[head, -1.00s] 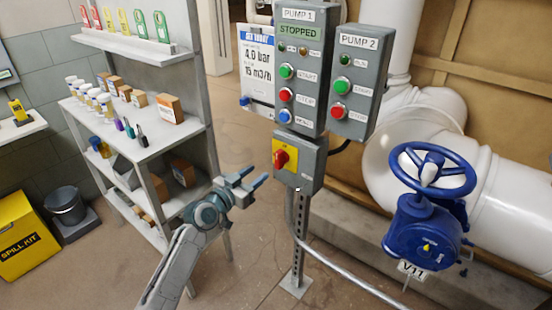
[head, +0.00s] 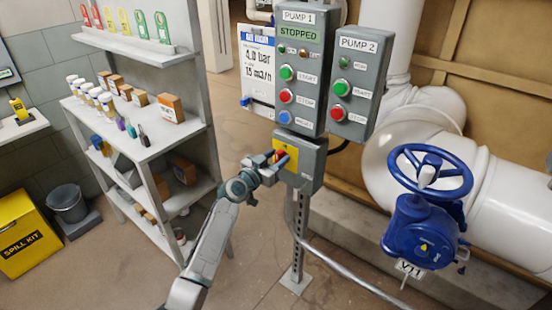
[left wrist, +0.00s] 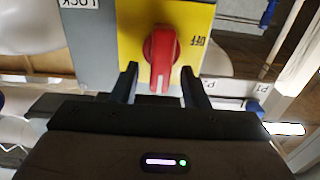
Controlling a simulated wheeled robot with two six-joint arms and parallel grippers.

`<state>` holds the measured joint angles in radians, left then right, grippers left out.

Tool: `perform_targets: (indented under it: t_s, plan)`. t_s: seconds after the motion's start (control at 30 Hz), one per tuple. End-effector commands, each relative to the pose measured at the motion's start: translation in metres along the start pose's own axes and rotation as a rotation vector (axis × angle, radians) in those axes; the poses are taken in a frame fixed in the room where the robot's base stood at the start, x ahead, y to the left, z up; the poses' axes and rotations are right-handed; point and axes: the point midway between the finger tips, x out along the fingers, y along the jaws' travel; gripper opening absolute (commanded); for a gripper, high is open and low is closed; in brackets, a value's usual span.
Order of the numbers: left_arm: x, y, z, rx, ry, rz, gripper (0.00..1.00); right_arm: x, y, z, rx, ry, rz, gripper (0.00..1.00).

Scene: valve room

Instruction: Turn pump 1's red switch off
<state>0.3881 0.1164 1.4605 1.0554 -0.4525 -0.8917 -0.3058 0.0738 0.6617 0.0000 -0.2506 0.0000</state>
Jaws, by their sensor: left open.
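The red switch (left wrist: 160,52) sits on a yellow plate (left wrist: 193,18) on a grey box below the pump 1 panel (head: 300,62). In the left wrist view its handle points down toward my gripper, and the word OFF is printed to its right. My left gripper (left wrist: 165,82) is open, with one dark finger on each side of the handle's lower end; I cannot tell whether they touch it. In the head view the left gripper (head: 274,161) partly covers the switch (head: 281,154). The pump 1 display reads STOPPED. My right gripper is not in view.
The pump 2 panel (head: 355,82) is up and right of the switch box. A blue valve wheel (head: 430,172) on white pipes stands at the right. A shelf (head: 158,143) with bottles and boxes stands at the left. A post (head: 297,240) carries the box.

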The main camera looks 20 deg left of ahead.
Motion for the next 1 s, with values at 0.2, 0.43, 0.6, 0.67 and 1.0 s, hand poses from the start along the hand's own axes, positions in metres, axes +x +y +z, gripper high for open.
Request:
perform_targets:
  t_s: [0.2,0.43,0.6,0.67,1.0]
  plan:
    - [0.0,0.0,0.0,0.0,0.0,0.0,0.02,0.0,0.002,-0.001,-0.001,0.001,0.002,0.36]
    - [0.0,0.0,0.0,-0.008,-0.001,0.0,0.0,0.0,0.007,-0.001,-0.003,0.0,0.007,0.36]
    - [-0.001,-0.001,0.001,-0.053,-0.001,0.0,0.0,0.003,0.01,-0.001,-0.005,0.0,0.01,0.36]
    - [-0.001,-0.002,0.001,-0.082,-0.001,-0.001,0.0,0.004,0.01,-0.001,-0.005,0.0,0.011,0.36]
    - [-0.001,-0.007,0.003,-0.353,-0.002,-0.001,0.0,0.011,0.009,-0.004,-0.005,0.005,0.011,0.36]
